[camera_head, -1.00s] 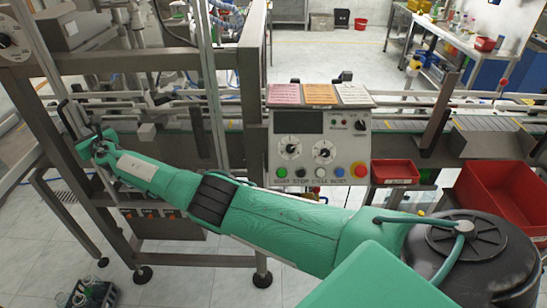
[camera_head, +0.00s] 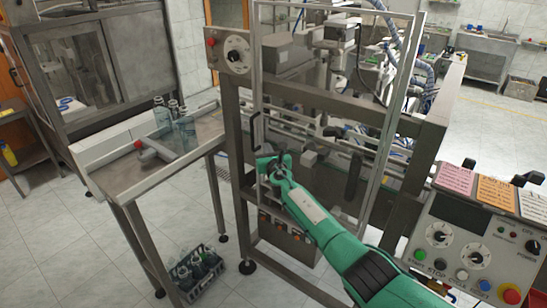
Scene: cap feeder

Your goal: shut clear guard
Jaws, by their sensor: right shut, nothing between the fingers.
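The clear guard (camera_head: 396,100) is a see-through panel in a thin pale metal frame, standing upright at the front of the machine. Its black handle (camera_head: 256,130) is on its left edge, close to the machine's left post. I cannot tell whether any gap is left between guard and post. My right gripper (camera_head: 269,166), on the green arm from the lower right, is shut and empty. It is at the lower end of the handle; I cannot tell whether it touches. My left gripper is out of view.
A control box (camera_head: 470,225) with knobs and buttons stands at the right. A steel table (camera_head: 190,165) with clear bottles (camera_head: 185,130) is at the left. A dark crate of bottles (camera_head: 197,270) sits on the floor below it. Floor at the lower left is clear.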

